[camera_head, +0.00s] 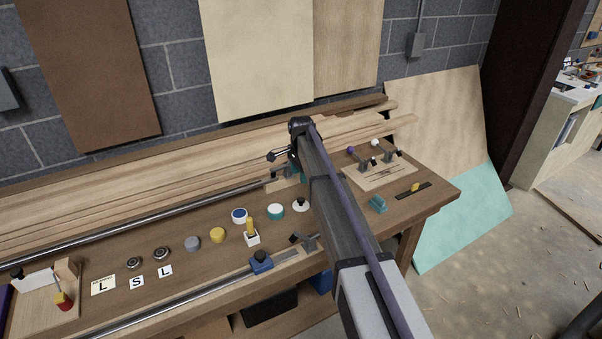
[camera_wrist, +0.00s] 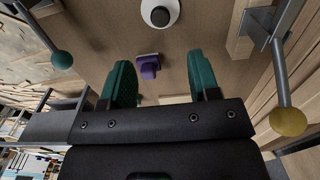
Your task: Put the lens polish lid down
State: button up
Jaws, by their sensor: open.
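My gripper (camera_wrist: 160,80) shows in the wrist view with its two teal fingers apart and nothing clearly held between them. In the head view my arm hides most of it. A round white piece with a black knob (camera_head: 300,204) lies on the bench just left of my arm; a similar white piece with a black centre (camera_wrist: 160,12) is at the top edge of the wrist view, beyond the fingertips. It may be the lens polish lid, but I read no label. A small purple object (camera_wrist: 149,67) appears between the fingers, seemingly beyond them on the bench.
A teal-and-white round tin (camera_head: 276,211), a blue-topped tin (camera_head: 239,215), a yellow tin (camera_head: 217,235) and a grey tin (camera_head: 192,243) stand leftward. A metal rail (camera_head: 190,302) runs along the front. A wooden board with levers (camera_head: 380,177) lies at right.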

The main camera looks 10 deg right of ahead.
jog(key=s+n, duration=1.4)
jog(key=s, duration=2.3)
jog(key=shift+s, duration=0.4)
